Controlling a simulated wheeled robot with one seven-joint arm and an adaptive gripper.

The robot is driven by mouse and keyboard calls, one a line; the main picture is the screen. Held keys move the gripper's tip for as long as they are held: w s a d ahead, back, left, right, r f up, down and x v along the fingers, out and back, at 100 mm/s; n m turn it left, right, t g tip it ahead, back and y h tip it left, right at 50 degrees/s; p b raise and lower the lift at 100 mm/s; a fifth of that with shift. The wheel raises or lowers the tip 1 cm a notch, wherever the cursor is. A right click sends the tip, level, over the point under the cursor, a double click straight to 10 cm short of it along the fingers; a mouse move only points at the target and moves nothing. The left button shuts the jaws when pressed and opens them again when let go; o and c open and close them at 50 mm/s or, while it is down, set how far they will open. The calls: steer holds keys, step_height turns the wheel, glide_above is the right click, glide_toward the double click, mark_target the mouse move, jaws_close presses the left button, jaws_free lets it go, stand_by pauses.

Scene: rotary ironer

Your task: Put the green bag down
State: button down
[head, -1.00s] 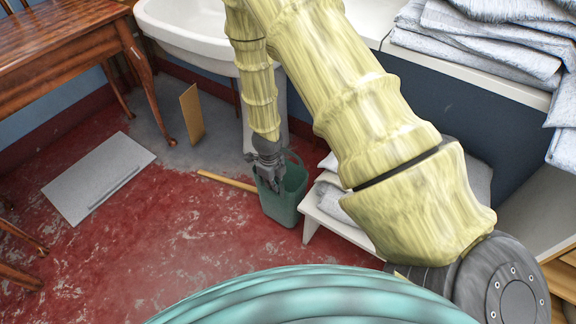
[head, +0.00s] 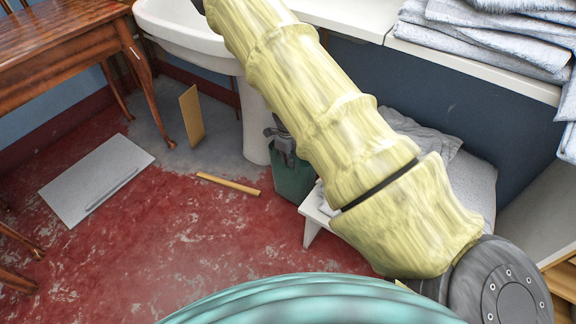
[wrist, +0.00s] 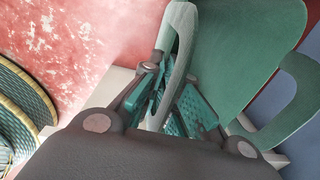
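The green bag (head: 290,180) hangs upright beside the left end of a low white bench, partly hidden behind my arm in the head view. I cannot tell whether its base touches the floor. My gripper (head: 279,146) is at the bag's top in the head view. In the wrist view the bag's green side (wrist: 245,50) fills the upper right. There my gripper's teal-padded fingers (wrist: 172,103) close around one pale green handle strap. A second strap loops free at the right.
The white bench (head: 312,222) holds grey cloth (head: 425,137). A sink pedestal (head: 254,120) stands just left of the bag. A wooden strip (head: 228,183) and a grey panel (head: 97,178) lie on the red floor (head: 190,240). Floor between them and in front is clear.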

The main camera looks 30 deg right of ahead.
step_height(320, 180, down, 3)
steer(key=shift+f+b, duration=0.1)
steer(key=shift+b, duration=0.3)
steer(key=c, duration=1.6)
jaws_free()
steer(key=shift+a, duration=0.1)
steer(key=shift+c, duration=0.2)
step_height(320, 180, up, 8)
steer(key=p, duration=0.2)
steer(key=shift+s+a+f+p, duration=0.15)
steer(key=shift+f+p, duration=0.05)
steer(key=shift+p, duration=0.15)
